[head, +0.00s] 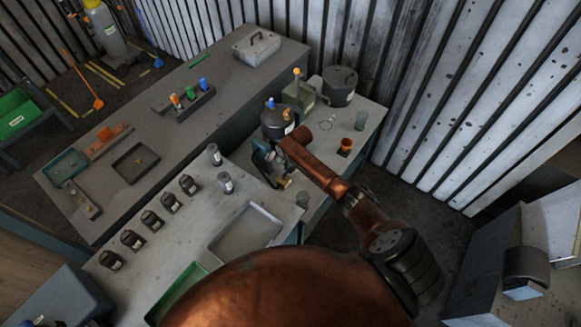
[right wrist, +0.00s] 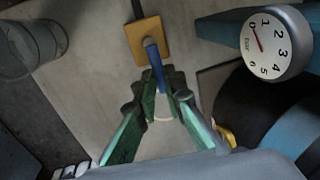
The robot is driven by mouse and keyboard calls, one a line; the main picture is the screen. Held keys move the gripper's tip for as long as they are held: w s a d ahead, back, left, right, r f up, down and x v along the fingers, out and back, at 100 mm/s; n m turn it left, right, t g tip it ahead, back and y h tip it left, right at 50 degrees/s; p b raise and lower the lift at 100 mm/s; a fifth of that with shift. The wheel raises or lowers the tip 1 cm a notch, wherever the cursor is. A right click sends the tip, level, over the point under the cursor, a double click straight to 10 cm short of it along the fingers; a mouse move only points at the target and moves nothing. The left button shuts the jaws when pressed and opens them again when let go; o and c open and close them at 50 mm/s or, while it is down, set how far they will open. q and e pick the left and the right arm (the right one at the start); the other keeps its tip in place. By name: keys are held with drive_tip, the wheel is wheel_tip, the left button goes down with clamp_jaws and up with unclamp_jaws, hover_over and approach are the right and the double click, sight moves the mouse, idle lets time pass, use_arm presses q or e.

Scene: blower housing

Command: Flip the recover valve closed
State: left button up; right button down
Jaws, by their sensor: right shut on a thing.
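A valve with a square brass body (right wrist: 149,38) and a blue lever (right wrist: 154,62) shows at the top middle of the right wrist view. My right gripper (right wrist: 164,88) has its fingertips closed around the free end of the lever. The lever points from the brass body back towards the gripper. No label on the valve is readable. In the head view my right gripper (head: 266,160) is at the near end of the back bench, beside a small brass part (head: 284,183); my arm partly hides this spot. My left gripper is not in view.
A round gauge (right wrist: 264,42) is close on the right in the wrist view. Dark jars (head: 188,184) and a grey tray (head: 245,232) are on the near table.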

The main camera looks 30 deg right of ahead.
idle(0.3)
drive_tip(key=c, duration=2)
unclamp_jaws()
drive_tip(key=shift+c, duration=0.2)
drive_tip(key=r, duration=0.4)
drive_tip(key=s+r, duration=0.1)
drive_tip(key=r, duration=0.2)
drive_tip(key=s+d+r, duration=0.1)
drive_tip(key=r, duration=0.3)
drive_tip(key=shift+s+r, duration=0.1)
drive_tip(key=shift+r, duration=0.25)
drive_tip(key=shift+a, duration=0.1)
